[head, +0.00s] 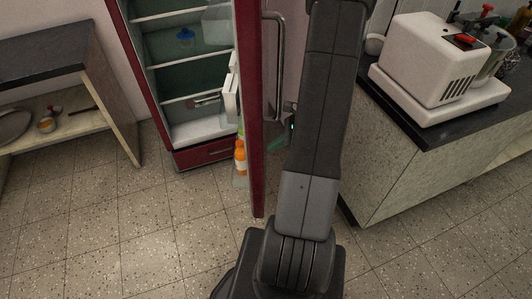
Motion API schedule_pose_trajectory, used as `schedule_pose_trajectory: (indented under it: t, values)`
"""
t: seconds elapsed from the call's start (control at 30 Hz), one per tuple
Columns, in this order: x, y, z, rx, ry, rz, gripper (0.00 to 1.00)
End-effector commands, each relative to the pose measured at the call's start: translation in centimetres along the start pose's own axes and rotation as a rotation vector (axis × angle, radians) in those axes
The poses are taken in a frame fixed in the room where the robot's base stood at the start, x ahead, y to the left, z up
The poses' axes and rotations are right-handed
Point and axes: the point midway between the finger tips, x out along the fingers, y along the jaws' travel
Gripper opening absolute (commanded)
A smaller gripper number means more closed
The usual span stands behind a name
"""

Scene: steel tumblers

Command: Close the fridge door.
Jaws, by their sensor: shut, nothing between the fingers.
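The red fridge (205,153) stands at the back left of centre. Its door (256,165) is wide open and swung towards me, so I see it nearly edge-on. The grey bar handle (279,65) is on the door's outer side, to the right. My gripper (278,145) shows only in part, low beside the door's outer side and mostly hidden behind my arm. It is shut and holds nothing. I cannot tell whether it touches the door.
Orange bottles (240,158) stand in the door's lower shelf, and a blue item (185,37) is inside the fridge. A counter (430,150) with a white machine (435,65) stands at right. A shelf table (60,100) stands at left. The tiled floor (130,230) at front left is clear.

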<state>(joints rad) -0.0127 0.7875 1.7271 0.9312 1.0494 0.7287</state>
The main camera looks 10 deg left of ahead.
Motion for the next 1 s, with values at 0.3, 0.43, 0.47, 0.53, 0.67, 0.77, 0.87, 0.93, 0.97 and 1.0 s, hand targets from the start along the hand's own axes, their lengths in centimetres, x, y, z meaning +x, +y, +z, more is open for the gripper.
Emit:
schedule_pose_trajectory:
  t: [0.3,0.43,0.47,0.53,0.67,0.77,0.87,0.93,0.97,1.0]
  values:
    - [1.0,0.0,1.1,0.000,0.001,0.000,0.00]
    - [1.0,0.0,1.0,0.000,0.001,0.000,0.00]
    - [1.0,0.0,1.0,0.000,0.001,0.000,0.00]
    - [1.0,0.0,1.0,0.000,0.001,0.000,0.00]
    - [1.2,0.0,1.2,0.002,0.000,-0.003,0.00]
    - [1.7,0.0,1.7,0.008,0.000,-0.010,0.00]
    - [2.7,-0.1,2.7,0.020,0.000,-0.025,0.00]
    - [3.5,-0.1,3.5,0.032,0.000,-0.039,0.00]
    - [4.0,-0.1,3.9,0.039,0.000,-0.046,0.00]
    - [4.6,0.0,4.5,0.049,0.000,-0.056,0.00]
